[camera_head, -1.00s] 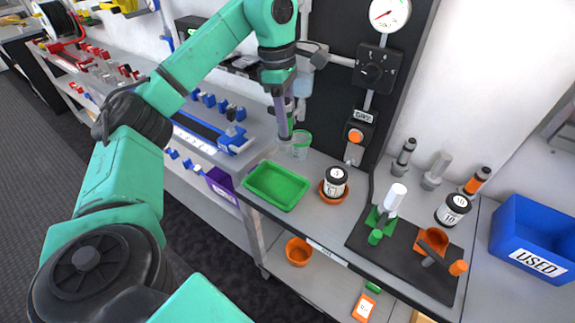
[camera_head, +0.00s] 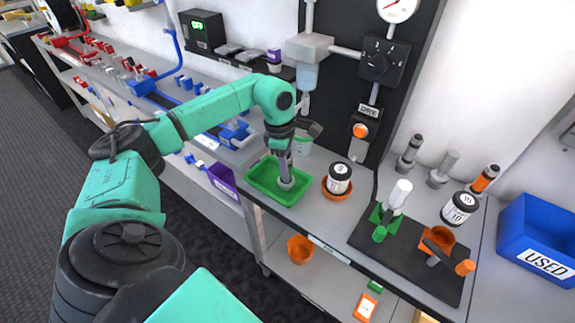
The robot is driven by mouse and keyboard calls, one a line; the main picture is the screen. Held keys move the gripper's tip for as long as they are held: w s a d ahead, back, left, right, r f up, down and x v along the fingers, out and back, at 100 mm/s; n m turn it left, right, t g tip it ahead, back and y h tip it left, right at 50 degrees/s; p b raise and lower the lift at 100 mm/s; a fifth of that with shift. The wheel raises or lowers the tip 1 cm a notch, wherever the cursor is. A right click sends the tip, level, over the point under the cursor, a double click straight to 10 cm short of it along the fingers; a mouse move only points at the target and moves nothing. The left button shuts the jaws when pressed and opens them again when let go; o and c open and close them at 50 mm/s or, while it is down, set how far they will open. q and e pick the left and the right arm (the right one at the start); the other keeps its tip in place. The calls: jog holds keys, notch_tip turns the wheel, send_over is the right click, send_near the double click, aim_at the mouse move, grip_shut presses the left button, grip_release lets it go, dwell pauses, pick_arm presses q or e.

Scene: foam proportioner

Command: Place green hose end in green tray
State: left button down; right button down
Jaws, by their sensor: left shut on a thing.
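The green tray (camera_head: 262,190) is a shallow rectangular tray near the front edge of the grey bench. My left gripper (camera_head: 286,178) points down over the right part of the tray, with its tips low inside the rim. It is shut on the hose end, a small piece mostly hidden by the fingers, so its green colour is not clear. I cannot tell whether the piece touches the tray floor. My right gripper is out of view.
A dark mat (camera_head: 410,262) with green and orange parts lies farther right. A blue bin (camera_head: 535,232) stands at the far right.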

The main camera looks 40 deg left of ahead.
pick_arm(q)
jog(key=shift+f, duration=0.2)
jog(key=shift+c, duration=2.4)
grip_release()
jog(key=shift+r, duration=0.1)
jog(key=r, duration=0.4)
jog(key=r+b, duration=0.1)
jog(key=r, duration=0.3)
jog(key=a+r+b, duration=0.1)
jog(key=r, duration=0.3)
jog(key=shift+s+a+r, duration=0.1)
jog(key=shift+s+r, duration=0.05)
jog(key=shift+s, duration=0.15)
